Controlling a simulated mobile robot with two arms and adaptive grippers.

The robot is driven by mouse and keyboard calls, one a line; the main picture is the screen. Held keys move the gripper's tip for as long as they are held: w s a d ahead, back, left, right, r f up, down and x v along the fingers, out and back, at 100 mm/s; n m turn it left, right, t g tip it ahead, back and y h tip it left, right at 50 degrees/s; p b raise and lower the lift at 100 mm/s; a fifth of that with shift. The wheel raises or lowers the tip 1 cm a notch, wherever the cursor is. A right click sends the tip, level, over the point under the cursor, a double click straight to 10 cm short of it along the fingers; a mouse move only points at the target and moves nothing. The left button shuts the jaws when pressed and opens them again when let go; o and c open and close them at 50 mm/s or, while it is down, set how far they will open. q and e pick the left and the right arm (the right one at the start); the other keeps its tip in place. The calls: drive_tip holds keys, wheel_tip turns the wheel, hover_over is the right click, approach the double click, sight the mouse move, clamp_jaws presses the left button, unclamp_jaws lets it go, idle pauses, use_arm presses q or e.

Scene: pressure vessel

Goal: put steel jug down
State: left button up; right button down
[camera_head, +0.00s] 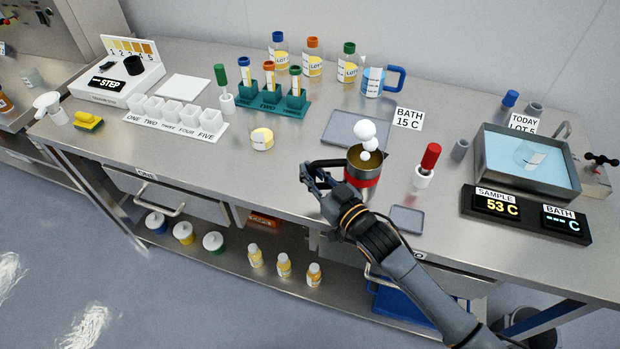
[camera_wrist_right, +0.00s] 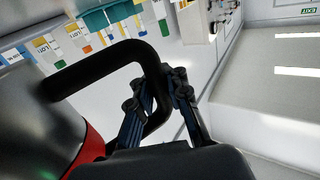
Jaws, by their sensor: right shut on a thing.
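The steel jug (camera_head: 362,166) has a red band, a black handle and brownish contents, with white puffs above it. It is upright near the front of the bench, in front of a flat grey tray (camera_head: 340,128). I cannot tell whether its base touches the bench. My right gripper (camera_head: 312,178) is shut on the jug's handle, at the jug's left. In the right wrist view the fingers (camera_wrist_right: 160,95) close around the black handle (camera_wrist_right: 95,68), with the steel body (camera_wrist_right: 35,115) at left. My left gripper is not in view.
A red-capped white bottle (camera_head: 427,165) and a small grey pad (camera_head: 407,219) are right of the jug. The water bath (camera_head: 525,160) and displays (camera_head: 524,214) stand at right. Bare bench lies left of the jug.

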wheel_tip(320, 180, down, 3)
drive_tip(key=shift+r+p, duration=0.1)
drive_tip(key=shift+p, duration=0.4)
drive_tip(key=shift+f, duration=0.2)
drive_tip(key=shift+f, duration=0.15)
drive_tip(key=c, duration=1.3)
unclamp_jaws()
